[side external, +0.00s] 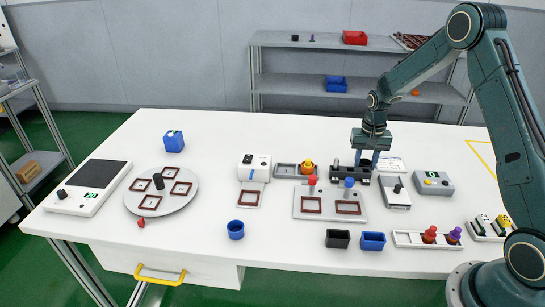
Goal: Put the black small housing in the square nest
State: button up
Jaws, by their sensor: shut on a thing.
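My gripper (370,158) points down over the back right of the table. Its fingers are shut on a small dark piece (366,163), which looks like the black small housing; its shape is partly hidden. Dark red square frames that look like nests lie in several places. Two are on a pale plate (330,216) with a red and a blue knob: a left frame (311,205) and a right frame (348,208). Another frame (248,198) lies before a white machine (254,168). Several more sit on a round grey turntable (161,212). I cannot tell which is the square nest.
A black fixture (349,173) stands close left of my gripper, and a white device (394,192) close right. Open black (338,238) and blue (372,241) boxes and a blue cup (236,229) stand in front. The front left centre of the table is mostly clear.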

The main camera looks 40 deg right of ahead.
notch_tip(320, 180, up, 20)
dwell(0.6)
dwell(0.5)
jog(key=a+f+n, duration=0.4)
jog(key=a, duration=0.6)
jog(key=s+a+f+n, duration=0.1)
jog(key=a+f+n, duration=0.4)
jog(key=a, duration=0.4)
jog(key=shift+s+a, duration=0.15)
jog(key=shift+a, duration=0.25)
jog(key=a, duration=0.1)
jog(key=a+f, duration=0.1)
jog(key=a, duration=0.1)
jog(key=a+f, duration=0.1)
jog(key=shift+a, duration=0.35)
